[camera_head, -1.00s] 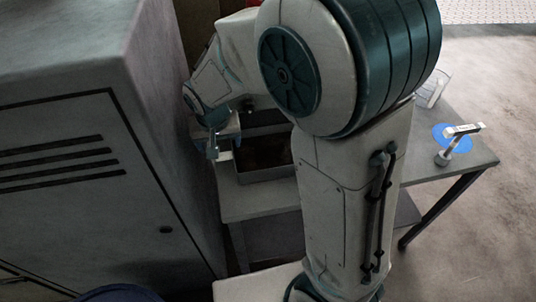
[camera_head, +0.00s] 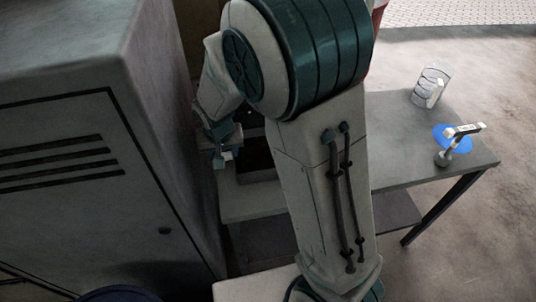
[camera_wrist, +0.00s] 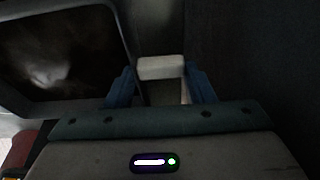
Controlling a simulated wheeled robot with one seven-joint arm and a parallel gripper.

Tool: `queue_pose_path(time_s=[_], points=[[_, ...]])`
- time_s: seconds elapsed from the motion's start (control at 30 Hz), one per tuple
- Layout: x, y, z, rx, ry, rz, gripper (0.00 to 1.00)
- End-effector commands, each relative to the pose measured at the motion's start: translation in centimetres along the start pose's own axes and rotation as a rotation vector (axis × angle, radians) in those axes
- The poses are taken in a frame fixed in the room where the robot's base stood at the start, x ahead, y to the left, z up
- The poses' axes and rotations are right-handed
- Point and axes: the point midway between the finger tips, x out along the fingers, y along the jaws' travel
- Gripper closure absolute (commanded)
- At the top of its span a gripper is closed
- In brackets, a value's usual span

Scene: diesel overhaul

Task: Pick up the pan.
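The pan is a dark rectangular tray with a grey metal rim. In the head view the pan (camera_head: 258,176) sits on the table's left end, mostly hidden behind my arm. In the wrist view the pan (camera_wrist: 62,55) fills the upper left, with a dark inside and a pale reflection. My gripper (camera_head: 224,158) is at the pan's left side, close to the cabinet. In the wrist view my gripper (camera_wrist: 160,78) shows two blue fingers with a pale block between them. I cannot tell whether the block is fingertips or something held.
A grey cabinet (camera_head: 75,200) stands close on the left of my gripper. The grey table (camera_head: 400,165) has clear surface in its middle right. On it stand a wire-like cylindrical holder (camera_head: 430,88) and a metal part by a blue disc (camera_head: 440,134). Floor is open at right.

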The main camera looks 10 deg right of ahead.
Motion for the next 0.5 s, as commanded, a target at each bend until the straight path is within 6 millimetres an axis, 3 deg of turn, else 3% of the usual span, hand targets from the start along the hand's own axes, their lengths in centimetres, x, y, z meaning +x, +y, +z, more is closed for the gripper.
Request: queue_pose_path(time_s=[0.3, 0.5], points=[[-0.2, 0.0, -0.1, 0.0, 0.001, -0.001, 0.88], [-1.7, -0.1, -0.6, 0.0, 0.004, -0.002, 0.88]])
